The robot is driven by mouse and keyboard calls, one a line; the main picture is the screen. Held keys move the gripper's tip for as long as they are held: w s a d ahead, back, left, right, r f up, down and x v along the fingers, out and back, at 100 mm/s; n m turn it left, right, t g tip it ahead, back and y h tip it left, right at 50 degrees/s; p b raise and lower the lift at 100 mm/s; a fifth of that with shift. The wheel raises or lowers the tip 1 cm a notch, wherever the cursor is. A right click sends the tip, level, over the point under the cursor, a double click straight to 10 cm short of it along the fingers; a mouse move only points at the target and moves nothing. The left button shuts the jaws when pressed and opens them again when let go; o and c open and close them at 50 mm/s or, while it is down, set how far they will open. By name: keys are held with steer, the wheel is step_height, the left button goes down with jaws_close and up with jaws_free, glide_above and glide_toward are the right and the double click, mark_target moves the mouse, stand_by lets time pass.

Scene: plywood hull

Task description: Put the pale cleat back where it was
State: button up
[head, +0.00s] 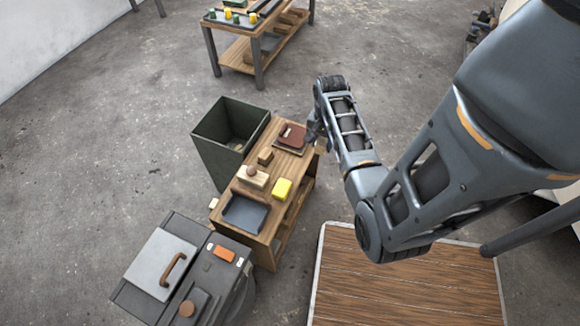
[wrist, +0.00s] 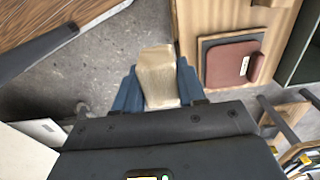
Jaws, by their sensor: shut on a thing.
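The pale cleat (wrist: 158,72) is a light, wood-coloured block in the wrist view. My gripper (wrist: 157,88) is shut on it, with one blue finger on each side. Grey floor shows beyond the cleat, and the wooden table lies to its right in that view. In the head view my gripper (head: 314,128) is at the right far corner of the small wooden table (head: 225,203), mostly hidden by my arm.
The table bears a red-brown pad (head: 293,135), a brown block (head: 265,157), a knobbed block (head: 252,176), a yellow block (head: 282,188) and a dark tray (head: 244,214). A small pale block (head: 214,203) is at its left edge. A green bin (head: 222,150) stands alongside.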

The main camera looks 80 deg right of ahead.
steer(key=b, duration=0.1)
glide_above(290, 168)
step_height(290, 168, down, 6)
steer(key=shift+s+a+r, duration=0.1)
steer(key=shift+f+b, duration=0.4)
steer(key=shift+f, duration=1.6)
steer(key=shift+f, duration=0.2)
steer(key=o, duration=0.9)
steer(key=shift+o, duration=0.2)
